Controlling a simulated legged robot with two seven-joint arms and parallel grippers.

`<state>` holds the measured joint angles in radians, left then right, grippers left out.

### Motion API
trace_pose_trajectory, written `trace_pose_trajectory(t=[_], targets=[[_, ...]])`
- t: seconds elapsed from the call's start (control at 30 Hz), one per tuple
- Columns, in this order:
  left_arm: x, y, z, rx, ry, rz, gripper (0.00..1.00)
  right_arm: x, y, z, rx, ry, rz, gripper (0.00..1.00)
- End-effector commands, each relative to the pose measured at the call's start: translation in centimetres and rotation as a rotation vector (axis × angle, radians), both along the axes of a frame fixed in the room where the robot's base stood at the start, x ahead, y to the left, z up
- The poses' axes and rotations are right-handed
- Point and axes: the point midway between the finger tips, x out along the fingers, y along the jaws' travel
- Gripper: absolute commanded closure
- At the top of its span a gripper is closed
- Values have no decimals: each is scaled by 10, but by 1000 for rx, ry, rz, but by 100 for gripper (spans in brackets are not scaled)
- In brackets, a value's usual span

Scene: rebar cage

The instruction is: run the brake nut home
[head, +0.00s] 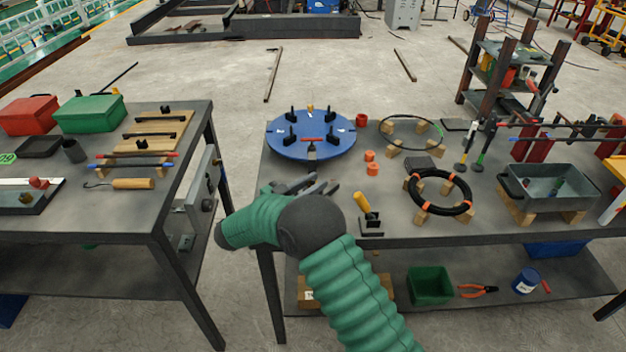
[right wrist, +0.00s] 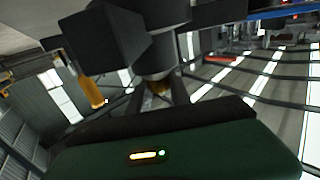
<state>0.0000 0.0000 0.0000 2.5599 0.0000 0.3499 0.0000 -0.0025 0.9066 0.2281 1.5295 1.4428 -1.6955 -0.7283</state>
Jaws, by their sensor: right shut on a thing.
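My right gripper (head: 316,184) is at the bench's front left, just below the turntable's near edge in the head view. In the right wrist view its fingers (right wrist: 163,96) point up under a dark block and cylinder (right wrist: 158,58). They are shut on a small brass-coloured piece (right wrist: 160,86), apparently the brake nut, mostly hidden by the fingers. My left gripper is out of view.
A yellow-handled clamp (head: 364,206) stands close right of my gripper; its handle also shows in the right wrist view (right wrist: 90,92). A gap separates the left bench (head: 95,210).

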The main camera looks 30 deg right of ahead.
Motion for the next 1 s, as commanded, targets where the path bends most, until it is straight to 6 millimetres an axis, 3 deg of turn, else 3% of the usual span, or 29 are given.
trace_pose_trajectory(t=[0.5,1.0], targets=[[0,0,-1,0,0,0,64,1,1,-1,-1,-2,-345,100],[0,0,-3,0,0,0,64,1,0,2,-3,-2,-409,100]])
